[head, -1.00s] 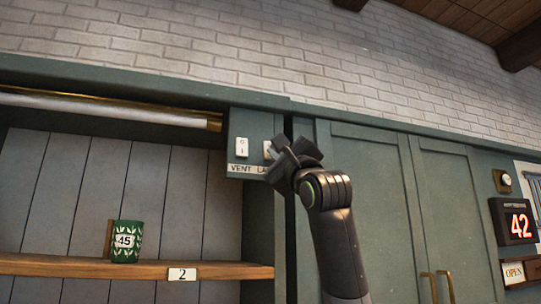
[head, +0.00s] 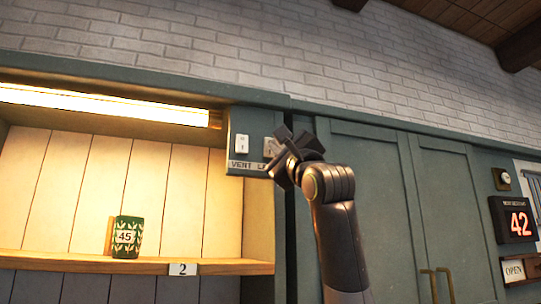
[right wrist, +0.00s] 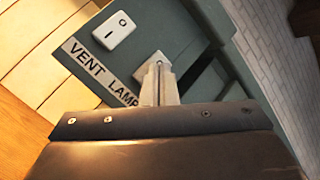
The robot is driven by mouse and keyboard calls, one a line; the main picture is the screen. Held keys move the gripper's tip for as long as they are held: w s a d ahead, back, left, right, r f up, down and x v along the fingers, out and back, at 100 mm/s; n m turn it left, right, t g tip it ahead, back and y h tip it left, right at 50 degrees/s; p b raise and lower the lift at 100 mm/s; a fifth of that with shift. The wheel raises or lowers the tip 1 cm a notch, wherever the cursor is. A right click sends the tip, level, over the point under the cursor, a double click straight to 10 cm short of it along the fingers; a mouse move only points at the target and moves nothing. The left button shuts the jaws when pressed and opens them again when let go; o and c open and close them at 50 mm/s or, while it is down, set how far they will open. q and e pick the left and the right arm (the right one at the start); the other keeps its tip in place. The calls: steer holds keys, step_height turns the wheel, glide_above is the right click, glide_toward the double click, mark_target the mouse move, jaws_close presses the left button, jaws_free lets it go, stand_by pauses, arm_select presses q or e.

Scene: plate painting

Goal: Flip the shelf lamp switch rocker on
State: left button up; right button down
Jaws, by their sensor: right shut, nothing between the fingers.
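The switch panel (head: 238,125) is a green box at the right end of the shelf. It carries two white rockers over a label reading VENT and LAMP. The vent rocker (head: 241,143) shows clear on the left. The lamp rocker (head: 269,147) is partly hidden behind my right gripper (head: 283,158). In the right wrist view the shut, empty fingers (right wrist: 159,85) are at the lamp rocker (right wrist: 150,66) and cover part of it. I cannot tell whether they touch it. The shelf lamp tube (head: 100,103) is lit. My left gripper is not in view.
Closed green cabinet doors (head: 380,200) are right of the panel. A display (head: 513,219) reading 42 hangs at the far right.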

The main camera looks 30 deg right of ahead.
steer(key=s+b, duration=0.1)
steer(key=s, duration=0.2)
steer(key=s+a+b, duration=0.1)
steer(key=shift+s+a+r+b, duration=0.1)
steer(key=shift+s+r+b, duration=0.25)
steer(key=shift+s, duration=0.05)
stand_by(0.4)
